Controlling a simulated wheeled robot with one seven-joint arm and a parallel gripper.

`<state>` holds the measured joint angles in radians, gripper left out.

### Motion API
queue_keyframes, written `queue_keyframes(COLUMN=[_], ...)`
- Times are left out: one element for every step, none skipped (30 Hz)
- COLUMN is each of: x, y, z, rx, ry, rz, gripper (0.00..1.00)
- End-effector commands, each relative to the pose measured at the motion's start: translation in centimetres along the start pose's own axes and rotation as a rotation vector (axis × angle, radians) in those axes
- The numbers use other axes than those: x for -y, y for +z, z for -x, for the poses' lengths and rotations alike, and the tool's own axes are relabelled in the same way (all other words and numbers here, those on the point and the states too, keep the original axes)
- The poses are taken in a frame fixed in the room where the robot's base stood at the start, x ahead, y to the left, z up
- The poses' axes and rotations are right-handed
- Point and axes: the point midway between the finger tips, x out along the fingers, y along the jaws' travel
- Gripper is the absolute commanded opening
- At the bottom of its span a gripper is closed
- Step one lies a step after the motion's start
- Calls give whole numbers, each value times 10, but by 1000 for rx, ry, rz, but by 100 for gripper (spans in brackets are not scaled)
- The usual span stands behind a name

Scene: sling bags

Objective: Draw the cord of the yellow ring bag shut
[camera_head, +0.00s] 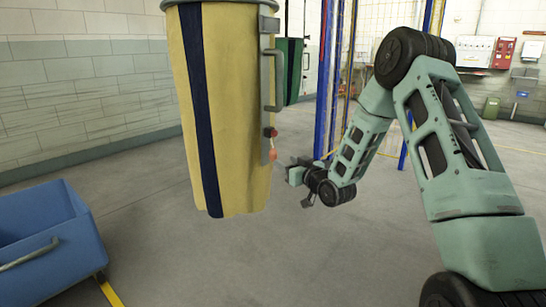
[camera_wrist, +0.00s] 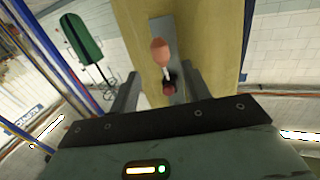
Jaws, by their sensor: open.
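The yellow bag (camera_head: 235,110) with a dark blue stripe hangs upright from a grey ring (camera_head: 185,3) at the top of the head view. A grey plate with a handle (camera_head: 278,80) runs down its right side. Low on the plate are a red fitting (camera_head: 270,132) and an orange-pink ball (camera_head: 272,154). In the wrist view the ball (camera_wrist: 158,50) and the red fitting (camera_wrist: 170,86) appear between the fingers of my gripper (camera_wrist: 161,76). My gripper (camera_head: 292,173) is open, just right of the bag's lower side. I cannot tell whether a finger touches the ball.
A blue bin (camera_head: 40,235) stands at lower left. A green bag (camera_head: 292,65) hangs behind the yellow one and shows in the wrist view (camera_wrist: 82,38). Blue posts (camera_head: 328,75) stand behind my gripper. The floor below the bag is clear.

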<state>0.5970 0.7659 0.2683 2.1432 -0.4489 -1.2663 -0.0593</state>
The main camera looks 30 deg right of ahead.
Motion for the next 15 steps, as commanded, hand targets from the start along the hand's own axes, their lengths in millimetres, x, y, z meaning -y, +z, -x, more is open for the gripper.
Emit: queue_keyframes(x=[1, 1, 1, 1, 1, 0, 1, 1, 1, 1, 1, 1, 1, 1, 1], y=[0, 1, 1, 1, 1, 1, 1, 1, 1, 1, 0, 0, 0, 1, 0], z=[-11, -18, -26, -32, -38, -45, -51, -56, -62, -66, -70, -74, -77, -79, -82], rx=[-3, -3, -3, -3, -3, -3, -2, -2, -2, -2, -2, -2, -1, -1, -1], ry=[-3, -4, -3, -2, -2, -1, -1, -2, -2, -3, -3, -3, -2, -2, -2], rz=[0, 0, 0, 0, 0, 1, 0, 0, 0, 0, 0, 1, 0, 0, 0], gripper=[47, 47, 47, 47, 47, 47, 47, 47, 47, 47, 47, 47, 47, 47, 47])
